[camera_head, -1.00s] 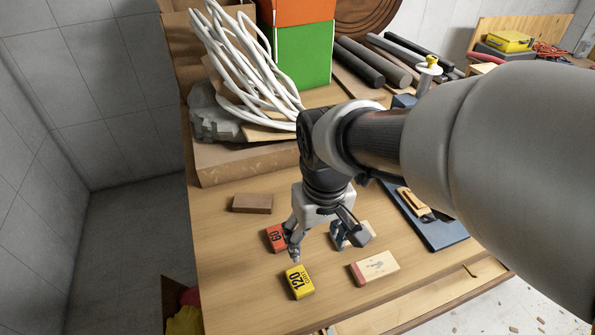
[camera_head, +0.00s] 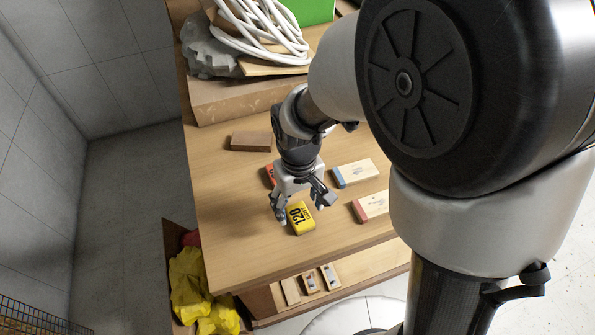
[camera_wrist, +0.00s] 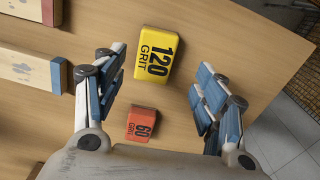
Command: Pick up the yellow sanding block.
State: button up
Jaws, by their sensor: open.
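The yellow sanding block (camera_head: 300,218), marked 120 grit, lies on the wooden workbench near its front edge. In the wrist view the yellow block (camera_wrist: 154,55) sits ahead of my gripper (camera_wrist: 160,95), roughly centred between the two open fingers and just beyond their tips. In the head view my gripper (camera_head: 301,207) is just above and behind the yellow block, with its fingers apart and nothing held. The red sanding block (camera_wrist: 142,124), marked 60, lies nearer the gripper's palm in the wrist view and is partly hidden behind my gripper in the head view (camera_head: 269,173).
A brown block (camera_head: 251,141) lies behind left. Two pale blocks, one with a blue end (camera_head: 356,173) and one with a red end (camera_head: 374,206), lie to the right. White coiled hose (camera_head: 262,35) is at the back. The bench left of the yellow block is clear.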

aim_at(300, 215)
jog(key=f+b, duration=0.1)
jog(key=f, duration=0.2)
jog(key=f+b, duration=0.1)
jog(key=f, duration=0.1)
jog(key=shift+w+d+f+b, duration=0.2)
jog(key=shift+w+b, duration=0.1)
jog(key=shift+r, duration=0.1)
jog(key=shift+c, duration=0.4)
jog(key=c, duration=1.1)
